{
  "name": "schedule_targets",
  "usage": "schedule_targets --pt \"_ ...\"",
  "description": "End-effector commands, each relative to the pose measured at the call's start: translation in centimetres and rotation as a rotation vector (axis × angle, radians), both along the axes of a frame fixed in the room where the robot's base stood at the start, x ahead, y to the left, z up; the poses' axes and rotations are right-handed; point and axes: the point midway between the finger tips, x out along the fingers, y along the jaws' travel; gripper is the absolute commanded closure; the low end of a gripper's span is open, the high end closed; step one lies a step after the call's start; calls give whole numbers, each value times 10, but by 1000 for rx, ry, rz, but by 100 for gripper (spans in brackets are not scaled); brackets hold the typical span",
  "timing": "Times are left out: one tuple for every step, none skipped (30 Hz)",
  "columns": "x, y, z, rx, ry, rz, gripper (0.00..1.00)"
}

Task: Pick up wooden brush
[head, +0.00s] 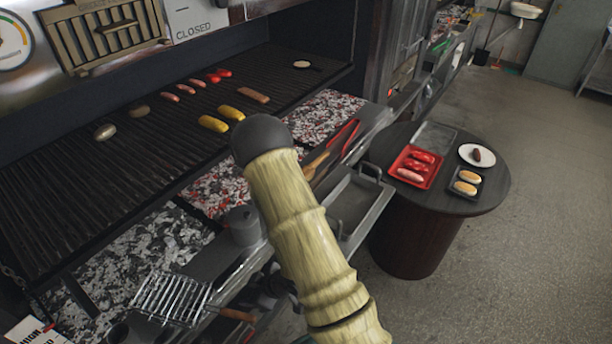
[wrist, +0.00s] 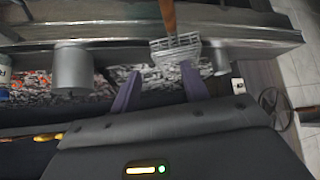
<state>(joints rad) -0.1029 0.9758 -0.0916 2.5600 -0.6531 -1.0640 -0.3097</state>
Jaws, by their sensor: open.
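A wooden-handled tool (head: 318,163), which may be the wooden brush, lies on the shelf along the grill's front edge, beside red tongs (head: 345,138). My arm partly covers that area, so I cannot tell its full shape. My gripper (wrist: 160,82) shows in the wrist view with its two purple fingers apart and nothing between them. Just beyond the fingertips is a wire grill rack (wrist: 176,48) with a wooden handle. In the head view my gripper is hidden, and a wire rack (head: 172,299) lies at lower left.
The grill grate (head: 110,170) holds sausages, corn and other food over glowing coals. A metal cup (head: 244,226) and a metal tray (head: 352,205) stand on the front shelf. A round table (head: 455,202) at right holds a red tray (head: 413,168) and plates.

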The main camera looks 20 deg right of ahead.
Motion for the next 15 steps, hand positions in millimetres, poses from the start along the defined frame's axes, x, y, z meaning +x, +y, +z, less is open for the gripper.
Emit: schedule_targets --pt "8 -7 5 -28 -1 -27 55" --pt "11 -12 8 -48 5 -46 55" --pt "16 -19 13 -75 14 -76 55" --pt "19 -25 17 -97 23 -101 55" --pt "22 -30 21 -116 32 -126 55" --pt "25 -38 27 -141 46 -163 55" --pt "26 -43 32 -157 57 -190 55" --pt "28 -49 37 -173 68 -219 55" --pt "29 -56 44 -193 83 -260 55" --pt "29 -61 50 -204 95 -289 55" --pt "28 -67 55 -217 108 -320 55" --pt "27 -73 63 -229 126 -363 55" --pt "26 -78 69 -238 139 -393 55" --pt "24 -82 75 -244 153 -424 55" --pt "21 -87 82 -251 173 -466 55"
